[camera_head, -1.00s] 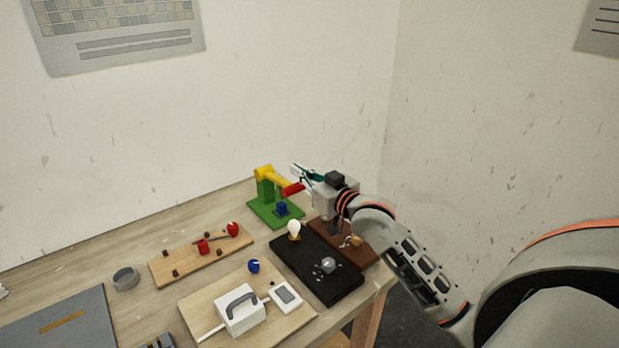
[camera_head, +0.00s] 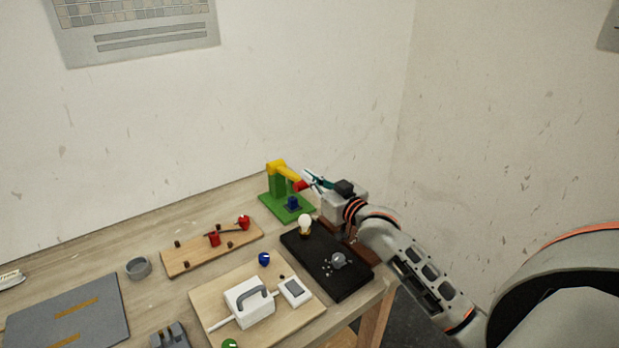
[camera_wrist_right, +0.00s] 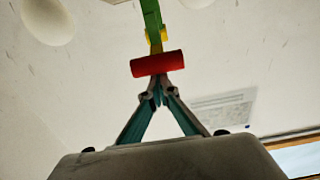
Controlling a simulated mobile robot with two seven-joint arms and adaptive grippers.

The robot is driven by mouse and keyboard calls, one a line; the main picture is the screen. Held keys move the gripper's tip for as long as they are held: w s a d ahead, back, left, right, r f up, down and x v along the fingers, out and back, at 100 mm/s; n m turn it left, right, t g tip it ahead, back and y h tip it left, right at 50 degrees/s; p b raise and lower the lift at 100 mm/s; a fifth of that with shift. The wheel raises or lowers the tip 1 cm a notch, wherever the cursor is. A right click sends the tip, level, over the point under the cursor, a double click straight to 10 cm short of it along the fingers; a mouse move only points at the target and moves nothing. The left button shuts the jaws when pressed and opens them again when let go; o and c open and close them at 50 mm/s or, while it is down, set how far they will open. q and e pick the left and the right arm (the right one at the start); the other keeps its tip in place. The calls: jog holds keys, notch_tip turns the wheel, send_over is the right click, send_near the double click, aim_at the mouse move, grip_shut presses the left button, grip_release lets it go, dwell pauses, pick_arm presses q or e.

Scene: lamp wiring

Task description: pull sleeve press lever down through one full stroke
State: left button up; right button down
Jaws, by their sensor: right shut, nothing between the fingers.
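The sleeve press stands at the back right of the table in the head view, with a green base (camera_head: 272,209), a green column (camera_head: 277,185) and a blue block (camera_head: 292,203). Its yellow lever (camera_head: 287,171) slopes down to the right and ends in a red handle (camera_head: 301,186). My right gripper (camera_head: 308,180) is shut and empty, its tips right by the handle. In the wrist view the red handle (camera_wrist_right: 158,64) lies across just beyond the closed fingertips (camera_wrist_right: 160,84); I cannot tell if they touch. My left gripper is not in view.
A black board (camera_head: 350,285) with a bulb (camera_head: 305,224) lies below my right arm. A wooden board with red parts (camera_head: 190,262), a board with a white box (camera_head: 270,335), a grey ring (camera_head: 138,268) and a grey mat (camera_head: 30,325) lie further left. Walls rise behind and right.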

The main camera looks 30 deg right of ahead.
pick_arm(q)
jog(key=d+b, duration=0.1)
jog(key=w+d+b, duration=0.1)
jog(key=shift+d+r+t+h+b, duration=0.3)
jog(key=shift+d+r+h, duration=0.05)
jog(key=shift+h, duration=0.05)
pick_arm(e)
jog(key=shift+s+f+t, duration=0.15)
jog(key=shift+f+t, duration=0.15)
jog(key=shift+f, duration=0.25)
jog(key=shift+s+f+t, duration=0.15)
jog(key=shift+f+t, duration=0.15)
jog(key=shift+f, duration=0.25)
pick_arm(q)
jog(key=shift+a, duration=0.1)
pick_arm(e)
jog(key=shift+r, duration=0.1)
